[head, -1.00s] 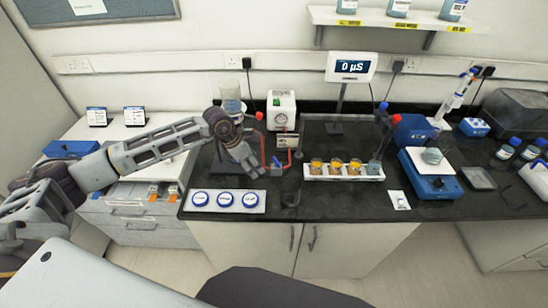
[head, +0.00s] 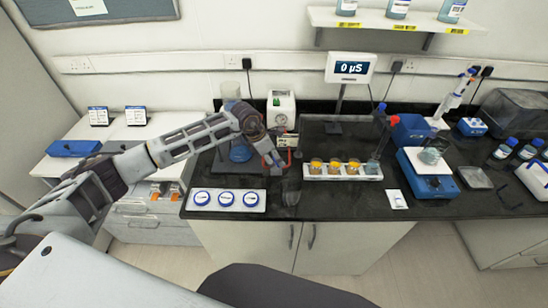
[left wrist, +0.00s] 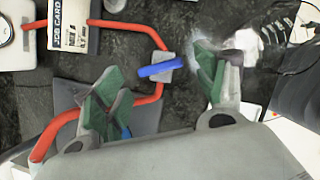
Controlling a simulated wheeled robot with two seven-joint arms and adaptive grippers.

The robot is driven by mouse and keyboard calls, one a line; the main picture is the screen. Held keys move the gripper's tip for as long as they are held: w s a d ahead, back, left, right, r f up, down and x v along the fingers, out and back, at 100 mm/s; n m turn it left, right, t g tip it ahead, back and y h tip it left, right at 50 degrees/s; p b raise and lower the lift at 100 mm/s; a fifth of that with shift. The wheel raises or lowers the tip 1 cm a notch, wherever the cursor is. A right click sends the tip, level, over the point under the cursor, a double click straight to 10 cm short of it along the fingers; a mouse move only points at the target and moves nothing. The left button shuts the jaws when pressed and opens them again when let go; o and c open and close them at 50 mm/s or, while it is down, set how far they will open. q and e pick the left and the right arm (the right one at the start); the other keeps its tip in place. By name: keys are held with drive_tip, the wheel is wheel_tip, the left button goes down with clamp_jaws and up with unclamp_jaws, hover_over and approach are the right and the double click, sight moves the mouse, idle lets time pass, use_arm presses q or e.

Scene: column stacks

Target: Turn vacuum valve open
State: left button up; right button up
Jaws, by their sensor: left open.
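The vacuum valve shows in the left wrist view as a small grey block with a blue lever handle (left wrist: 158,69), joined to red tubing (left wrist: 130,28). My right gripper is in neither view.
A white pump (head: 281,108) with a gauge stands behind the valve. A job card (left wrist: 74,24) stands near the tubing. A flask (head: 240,150) is left of the gripper. A rack of orange-filled cups (head: 343,178) is to the right; three blue-lidded dishes (head: 226,199) lie front left.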

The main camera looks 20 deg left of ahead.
use_arm(q)
drive_tip(key=shift+w+d+f+p, duration=0.25)
drive_tip(key=shift+f+p, duration=0.15)
drive_tip(key=shift+f, duration=0.15)
drive_tip(key=shift+c, duration=0.3)
drive_tip(key=c, duration=1)
